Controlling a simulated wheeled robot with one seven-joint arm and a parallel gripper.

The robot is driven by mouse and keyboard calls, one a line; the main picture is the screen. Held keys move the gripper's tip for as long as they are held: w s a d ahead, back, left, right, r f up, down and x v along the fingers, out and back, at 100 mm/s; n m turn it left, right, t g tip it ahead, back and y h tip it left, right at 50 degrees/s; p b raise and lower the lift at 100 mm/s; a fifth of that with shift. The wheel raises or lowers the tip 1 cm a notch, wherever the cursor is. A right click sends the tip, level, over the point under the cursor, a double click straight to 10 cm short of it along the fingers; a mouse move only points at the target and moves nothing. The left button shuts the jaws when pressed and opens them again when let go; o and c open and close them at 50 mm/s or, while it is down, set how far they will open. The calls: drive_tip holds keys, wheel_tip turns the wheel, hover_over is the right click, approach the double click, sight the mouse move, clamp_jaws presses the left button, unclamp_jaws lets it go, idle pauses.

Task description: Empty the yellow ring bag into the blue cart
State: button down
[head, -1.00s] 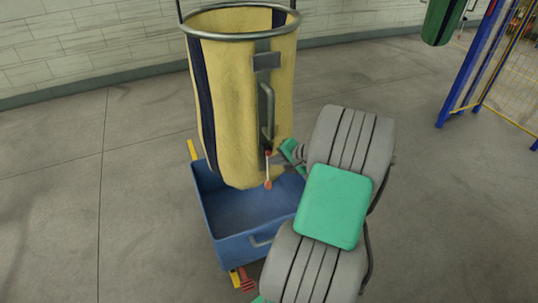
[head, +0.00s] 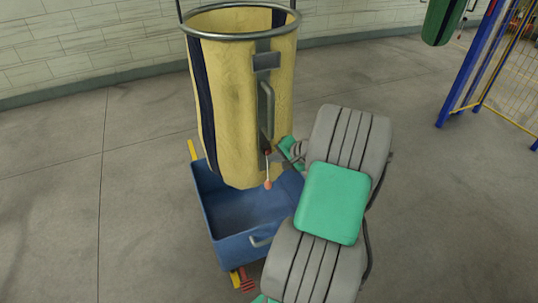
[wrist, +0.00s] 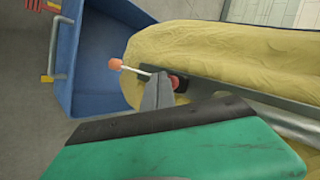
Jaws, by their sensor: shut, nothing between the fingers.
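The yellow ring bag (head: 228,110) hangs upright from a metal ring, with dark stripes and a vertical handle on its side. Its lower end is over the blue cart (head: 225,250), whose visible floor is empty. A lever (head: 267,170) with an orange knob sits low on the bag; it also shows in the wrist view (wrist: 131,69). My gripper (head: 286,152) is beside the lever at the bag's lower right, partly hidden by my arm. In the wrist view my gripper (wrist: 158,92) is shut, its fingertips close to the lever's red pivot. I cannot tell whether they touch it.
The cart has a metal handle (head: 262,240) and stands by red and yellow floor parts (head: 240,280). The floor to the left is clear.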

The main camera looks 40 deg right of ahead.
drive_tip(key=shift+w+d, duration=0.1)
drive_tip(key=shift+w, duration=0.25)
idle(0.5)
drive_tip(key=shift+s+a, duration=0.3)
drive_tip(key=shift+s, duration=0.65)
drive_tip(key=s, duration=0.2)
drive_tip(key=s+a+p, duration=0.1)
drive_tip(key=s, duration=0.1)
drive_tip(key=shift+s+a+p, duration=0.2)
drive_tip(key=shift+s+p, duration=0.1)
drive_tip(key=shift+s, duration=0.1)
